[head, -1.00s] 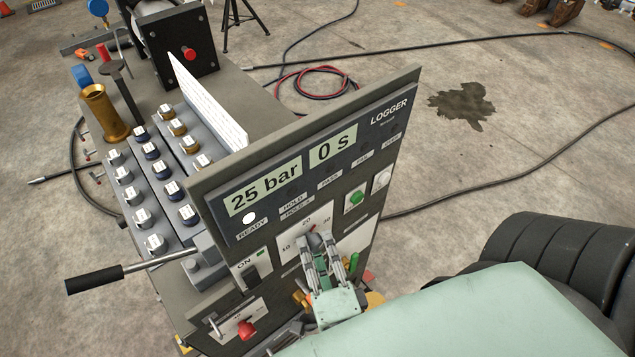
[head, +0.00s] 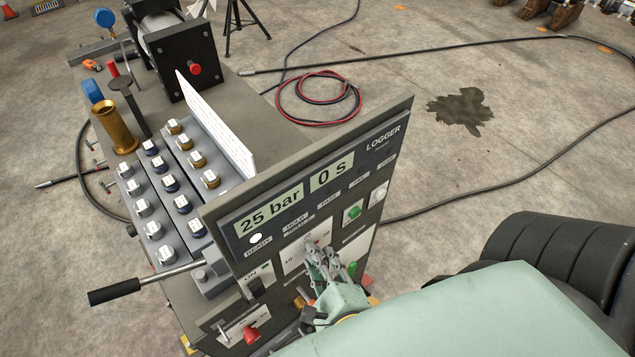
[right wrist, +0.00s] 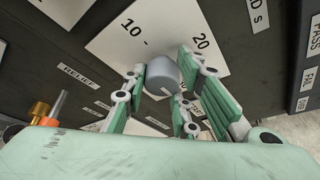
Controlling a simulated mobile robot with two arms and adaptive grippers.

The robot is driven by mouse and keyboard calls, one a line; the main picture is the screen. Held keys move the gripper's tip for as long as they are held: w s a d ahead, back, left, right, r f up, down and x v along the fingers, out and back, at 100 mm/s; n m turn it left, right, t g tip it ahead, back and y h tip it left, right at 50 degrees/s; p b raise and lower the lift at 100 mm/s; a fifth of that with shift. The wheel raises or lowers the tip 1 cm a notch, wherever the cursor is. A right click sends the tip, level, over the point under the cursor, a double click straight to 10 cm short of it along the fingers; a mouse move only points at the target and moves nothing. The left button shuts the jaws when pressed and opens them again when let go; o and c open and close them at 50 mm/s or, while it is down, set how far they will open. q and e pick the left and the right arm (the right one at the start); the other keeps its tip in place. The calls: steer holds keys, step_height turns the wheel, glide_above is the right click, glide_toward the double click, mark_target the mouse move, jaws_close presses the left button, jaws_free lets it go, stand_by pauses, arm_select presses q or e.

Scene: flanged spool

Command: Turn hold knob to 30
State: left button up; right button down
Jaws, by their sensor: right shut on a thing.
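The hold knob (right wrist: 163,75) is a grey round knob on a white dial plate, with the marks 10 and 20 readable in the right wrist view. My right gripper (right wrist: 165,92) is shut on it, with green-padded fingers on either side. The knob's pointer cannot be made out, and the 30 mark is hidden. In the head view my right gripper (head: 325,262) covers most of the dial on the front panel (head: 392,152). The panel's display (head: 270,211) reads 25 bar and 0 S. My left gripper is not in view.
A black-handled lever (head: 115,292) sticks out left of the panel. A red knob (head: 251,335) sits low on the panel, and a green button (head: 353,213) is right of the dial. Labelled fittings and a brass cylinder (head: 118,125) stand on the bench behind.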

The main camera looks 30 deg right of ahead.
steer(key=shift+s+a+f+y, duration=0.2)
steer(key=shift+f+y, duration=0.1)
stand_by(0.4)
steer(key=c, duration=1.5)
jaws_free()
steer(key=shift+w, duration=0.1)
steer(key=shift+c, duration=0.2)
steer(key=shift+o, duration=0.3)
steer(key=shift+r, duration=0.15)
steer(key=v, duration=1.2)
